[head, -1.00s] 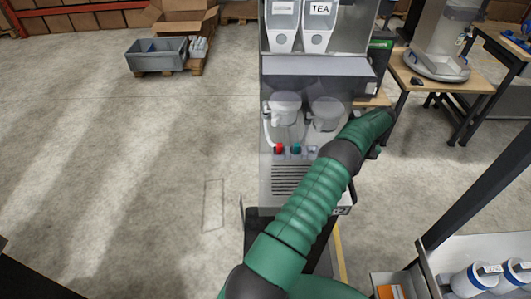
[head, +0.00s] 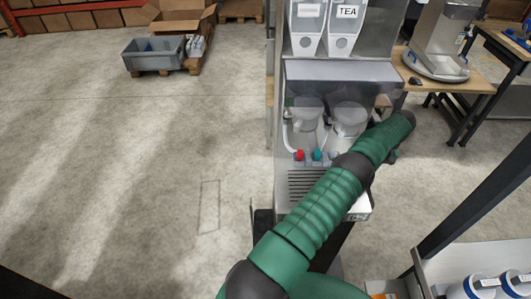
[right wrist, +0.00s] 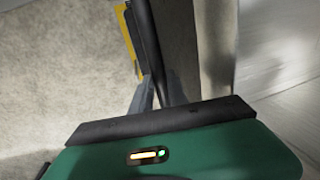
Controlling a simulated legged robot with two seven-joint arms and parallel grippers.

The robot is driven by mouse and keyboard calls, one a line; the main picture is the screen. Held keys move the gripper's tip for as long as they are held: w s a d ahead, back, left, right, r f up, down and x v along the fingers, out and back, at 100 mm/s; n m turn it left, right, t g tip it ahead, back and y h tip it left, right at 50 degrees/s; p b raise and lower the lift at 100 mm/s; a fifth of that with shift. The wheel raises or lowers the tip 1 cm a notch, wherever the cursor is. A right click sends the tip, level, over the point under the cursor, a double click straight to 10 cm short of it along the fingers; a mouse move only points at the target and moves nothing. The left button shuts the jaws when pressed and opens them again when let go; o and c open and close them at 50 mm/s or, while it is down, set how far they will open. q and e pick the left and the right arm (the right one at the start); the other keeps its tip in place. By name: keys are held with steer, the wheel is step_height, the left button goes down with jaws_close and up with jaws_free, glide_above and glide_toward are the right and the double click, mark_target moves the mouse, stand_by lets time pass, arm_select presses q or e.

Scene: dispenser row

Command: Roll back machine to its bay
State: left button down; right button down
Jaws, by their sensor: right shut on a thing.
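The machine (head: 325,75) is an upright grey drinks dispenser with labelled canisters at the top, one reading TEA. It stands in the middle of the head view, with red and teal knobs and a slotted drip tray below. My green right arm crosses in front of its lower part and ends at its right side, where the hand is mostly hidden. In the right wrist view my right gripper (right wrist: 154,96) is shut on a black bar (right wrist: 147,40), seemingly the machine's handle. My left gripper is out of view. I cannot tell which spot is the bay.
A faint rectangle (head: 209,206) is marked on the open floor to the left. A grey crate (head: 153,61) sits on a pallet at the back left. A wooden table (head: 445,83) stands back right. A shelf with white bottles (head: 475,286) is close at the lower right.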

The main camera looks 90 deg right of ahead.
steer(key=c, duration=1.5)
jaws_free()
steer(key=shift+s+d+r, duration=0.15)
steer(key=shift+s, duration=0.15)
steer(key=shift+o, duration=1)
steer(key=shift+s+d+f, duration=0.1)
steer(key=shift+f, duration=0.15)
